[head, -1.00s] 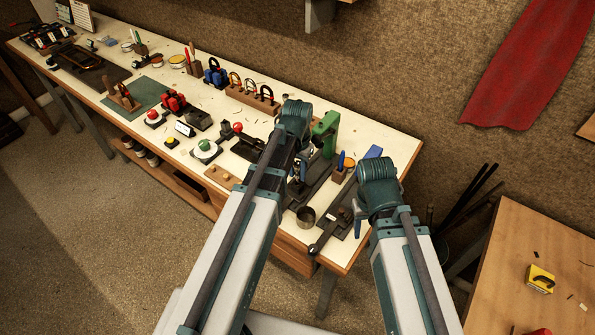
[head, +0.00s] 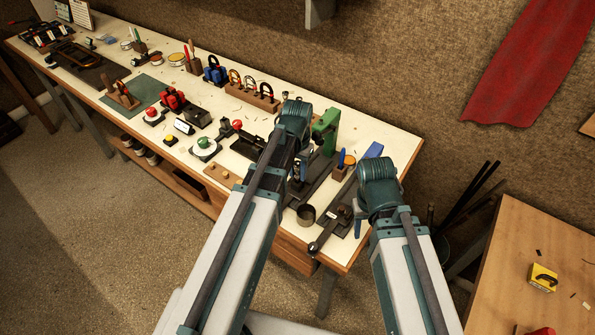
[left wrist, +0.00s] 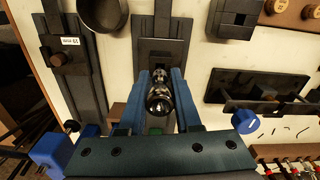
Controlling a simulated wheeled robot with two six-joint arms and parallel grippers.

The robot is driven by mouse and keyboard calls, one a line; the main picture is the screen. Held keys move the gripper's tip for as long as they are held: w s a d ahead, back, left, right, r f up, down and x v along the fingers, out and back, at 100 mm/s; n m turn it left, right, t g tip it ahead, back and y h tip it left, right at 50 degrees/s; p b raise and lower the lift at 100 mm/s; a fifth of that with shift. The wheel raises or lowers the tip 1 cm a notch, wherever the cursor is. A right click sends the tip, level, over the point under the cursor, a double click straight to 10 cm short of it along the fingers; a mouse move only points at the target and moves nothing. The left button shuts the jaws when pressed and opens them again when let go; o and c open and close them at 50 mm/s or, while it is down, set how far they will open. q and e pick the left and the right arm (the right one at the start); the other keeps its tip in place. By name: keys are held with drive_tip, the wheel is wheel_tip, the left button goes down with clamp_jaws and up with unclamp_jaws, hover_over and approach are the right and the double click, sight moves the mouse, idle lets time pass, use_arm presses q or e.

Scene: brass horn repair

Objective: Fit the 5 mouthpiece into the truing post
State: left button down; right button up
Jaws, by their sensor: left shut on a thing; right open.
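My left gripper (head: 299,184) is over the near right part of the bench. In the left wrist view its two blue fingers (left wrist: 160,88) are shut on a dark, shiny mouthpiece (left wrist: 159,98), seen nearly end-on. Beyond the fingertips lies a dark fixture with a block on a long base (left wrist: 165,28); I cannot tell whether it is the truing post, and the fingers hide part of it. Whether the mouthpiece touches the fixture cannot be told. No number is readable on the mouthpiece. My right gripper (head: 358,222) is open, near the bench's right end, mostly hidden by its wrist.
A green upright tool (head: 326,128) stands just behind my left gripper. A round metal cup (head: 306,214) and a labelled dark fixture (head: 338,218) lie close by. A rack of horseshoe-shaped pieces (head: 252,96) stands at the back. The bench's back right (head: 395,140) is clear.

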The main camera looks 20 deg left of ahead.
use_arm(q)
drive_tip(key=shift+f+b, duration=0.9)
drive_tip(key=shift+f, duration=0.1)
use_arm(e)
drive_tip(key=shift+f, duration=1)
use_arm(q)
drive_tip(key=c, duration=0.5)
unclamp_jaws()
use_arm(e)
drive_tip(key=shift+r, duration=0.1)
use_arm(q)
drive_tip(key=shift+r, duration=0.15)
wheel_tip(320, 180, up, 14)
drive_tip(key=p, duration=1.4)
use_arm(e)
wheel_tip(320, 180, up, 14)
use_arm(q)
drive_tip(key=shift+f, duration=0.2)
